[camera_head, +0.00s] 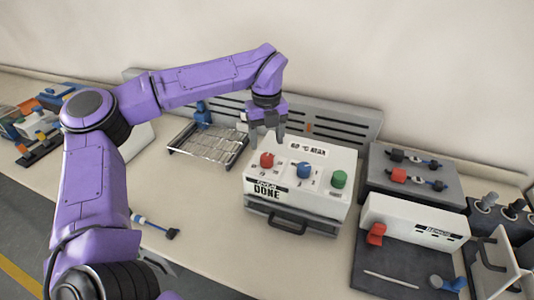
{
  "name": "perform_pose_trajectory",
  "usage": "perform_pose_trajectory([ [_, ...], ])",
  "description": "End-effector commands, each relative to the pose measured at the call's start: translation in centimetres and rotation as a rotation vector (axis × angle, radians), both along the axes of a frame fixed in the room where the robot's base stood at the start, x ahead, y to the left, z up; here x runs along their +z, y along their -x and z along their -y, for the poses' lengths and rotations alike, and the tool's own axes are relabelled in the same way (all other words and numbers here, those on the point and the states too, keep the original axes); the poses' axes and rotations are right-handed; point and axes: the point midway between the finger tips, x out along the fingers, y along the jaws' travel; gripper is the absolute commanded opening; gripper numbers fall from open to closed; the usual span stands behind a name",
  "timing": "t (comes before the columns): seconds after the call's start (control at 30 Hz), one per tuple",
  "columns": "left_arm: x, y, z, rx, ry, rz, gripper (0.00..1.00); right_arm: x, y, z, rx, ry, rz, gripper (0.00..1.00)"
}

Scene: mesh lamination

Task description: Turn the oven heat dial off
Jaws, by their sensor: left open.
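The white oven (332,163) stands on the bench at the middle, with a dark drawer and handle (287,222) at its front. Its sloped top carries a red dial (267,160), a blue dial (303,170) and a green dial (339,179). The labels are too small to tell which dial sets the heat. My left gripper (267,141) points down, open and empty, just above and behind the red dial. It looks apart from the dial, but the exact gap is hard to tell. My right gripper is not in view.
A wire mesh rack (208,144) lies left of the oven. A slotted grey panel (340,118) stands behind it. On the right are a grey box with connectors (415,172) and a white-and-black unit with a red lever (376,234). A blue-and-black tool (155,224) lies at front left.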

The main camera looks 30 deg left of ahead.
Motion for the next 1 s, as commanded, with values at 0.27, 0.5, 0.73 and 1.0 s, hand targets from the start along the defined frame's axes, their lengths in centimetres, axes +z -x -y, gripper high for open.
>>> perform_pose_trajectory([
  [0.27, 4.3, 0.0, 0.0, 0.000, -0.001, 0.000, 0.65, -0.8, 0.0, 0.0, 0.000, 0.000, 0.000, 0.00],
  [0.5, 4.6, 0.0, 0.0, 0.000, 0.000, -0.002, 0.65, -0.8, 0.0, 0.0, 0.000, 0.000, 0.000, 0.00],
  [0.73, 4.6, 0.0, 0.0, 0.000, 0.000, -0.002, 0.65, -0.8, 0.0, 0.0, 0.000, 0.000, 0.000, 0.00],
  [1.0, 8.3, 0.0, 0.0, 0.000, -0.001, -0.001, 0.65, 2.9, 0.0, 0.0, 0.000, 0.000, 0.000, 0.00],
])
